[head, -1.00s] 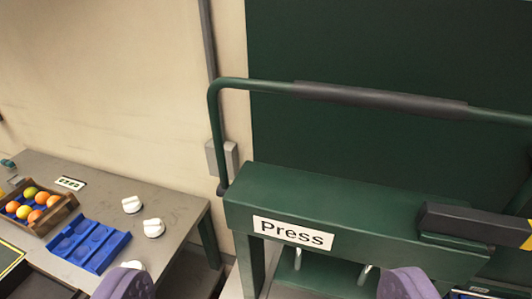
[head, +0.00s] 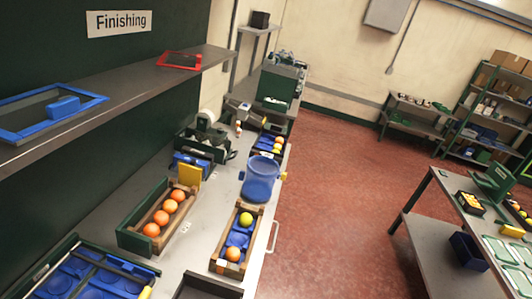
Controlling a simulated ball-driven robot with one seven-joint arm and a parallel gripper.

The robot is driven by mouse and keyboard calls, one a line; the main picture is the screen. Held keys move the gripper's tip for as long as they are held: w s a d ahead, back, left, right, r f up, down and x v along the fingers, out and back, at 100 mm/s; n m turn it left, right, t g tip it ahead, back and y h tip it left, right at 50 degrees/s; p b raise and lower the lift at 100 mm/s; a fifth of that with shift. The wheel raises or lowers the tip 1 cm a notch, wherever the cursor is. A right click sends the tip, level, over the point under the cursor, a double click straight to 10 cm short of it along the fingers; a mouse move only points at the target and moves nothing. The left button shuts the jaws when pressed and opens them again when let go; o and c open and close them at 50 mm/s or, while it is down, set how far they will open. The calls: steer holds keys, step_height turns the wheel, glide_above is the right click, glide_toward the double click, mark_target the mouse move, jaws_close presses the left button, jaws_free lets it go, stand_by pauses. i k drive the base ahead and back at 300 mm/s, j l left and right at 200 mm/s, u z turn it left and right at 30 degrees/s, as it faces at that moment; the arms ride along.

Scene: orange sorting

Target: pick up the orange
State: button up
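Several oranges (head: 161,217) lie in a row in a wooden crate (head: 190,208) on the long grey bench, left of centre. A second wooden crate (head: 216,258) to its right holds one orange (head: 233,254) at its near end and a yellow-green fruit (head: 246,218) at its far end, with a blue insert between. Further back, another crate holds small orange and yellow fruits (head: 278,146), too small to tell apart well. My gripper is not in view, and no fruit is seen held.
A blue bucket (head: 260,180) stands beyond the second crate. A shelf (head: 130,92) with blue and red frames overhangs the bench (head: 195,250) at left. Red floor (head: 335,200) is open to the right, up to another table (head: 430,235).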

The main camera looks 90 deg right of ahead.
mark_target(245, 219)
steer(key=z, duration=2.1)
steer(key=u, duration=0.7)
steer(key=k+u, duration=0.2)
steer(key=u, duration=0.25)
steer(key=k+u, duration=0.2)
steer(key=u, duration=0.25)
steer(key=k+u, duration=0.2)
steer(key=u, duration=0.3)
steer(key=i+j, duration=0.05)
